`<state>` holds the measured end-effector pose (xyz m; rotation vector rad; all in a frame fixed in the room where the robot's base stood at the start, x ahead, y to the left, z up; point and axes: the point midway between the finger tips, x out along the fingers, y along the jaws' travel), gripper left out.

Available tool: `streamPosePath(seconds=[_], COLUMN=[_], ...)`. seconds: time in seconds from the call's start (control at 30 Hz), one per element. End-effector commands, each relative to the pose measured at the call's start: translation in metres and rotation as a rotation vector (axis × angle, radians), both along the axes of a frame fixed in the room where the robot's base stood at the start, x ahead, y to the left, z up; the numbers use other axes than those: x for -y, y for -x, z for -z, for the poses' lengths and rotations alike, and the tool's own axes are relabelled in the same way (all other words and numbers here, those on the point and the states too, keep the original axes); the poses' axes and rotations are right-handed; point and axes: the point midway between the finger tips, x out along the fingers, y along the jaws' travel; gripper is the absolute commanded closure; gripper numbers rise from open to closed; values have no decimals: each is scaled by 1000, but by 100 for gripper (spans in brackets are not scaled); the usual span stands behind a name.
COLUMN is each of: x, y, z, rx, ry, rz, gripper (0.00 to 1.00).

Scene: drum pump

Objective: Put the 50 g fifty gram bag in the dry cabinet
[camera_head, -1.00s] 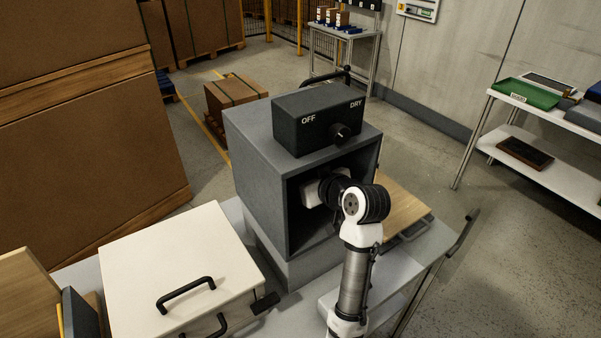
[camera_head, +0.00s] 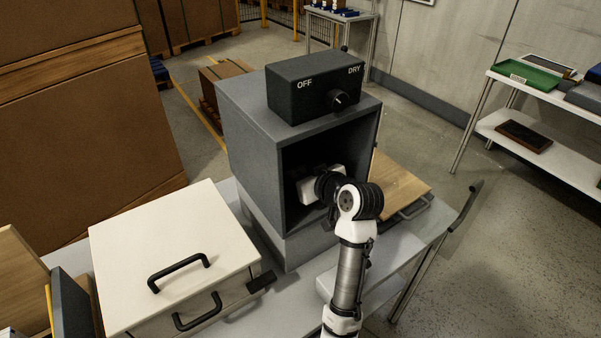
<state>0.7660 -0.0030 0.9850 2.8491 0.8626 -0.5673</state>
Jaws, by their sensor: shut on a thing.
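The dry cabinet is a grey box (camera_head: 250,155) with an open, dark front on the grey bench. A black control box (camera_head: 313,84) marked OFF and DRY, with a round knob (camera_head: 339,98), sits on top of it. My gripper (camera_head: 310,188) is inside the cabinet's opening, its white body showing and its fingertips mostly lost in the dark. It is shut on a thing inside. The fifty gram bag is not visible; the gripper and the dark interior hide that spot.
A cream box (camera_head: 170,250) with black handles stands on the bench left of the cabinet. A wooden board (camera_head: 402,188) lies to its right. Big cardboard boxes (camera_head: 85,150) fill the far left. A shelf table with a green tray (camera_head: 525,75) stands at the right.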

Motion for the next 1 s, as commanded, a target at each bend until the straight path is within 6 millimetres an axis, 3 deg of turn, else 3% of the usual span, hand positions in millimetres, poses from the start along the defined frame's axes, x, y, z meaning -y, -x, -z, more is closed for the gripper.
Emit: streamPosePath(seconds=[0.73,0.77,0.93,1.0], x=[0,0,0,0], y=[0,0,0,0], z=[12,12,11,11], rx=[0,0,0,0], ry=[0,0,0,0], rz=[0,0,0,0], gripper=[66,40,17,15])
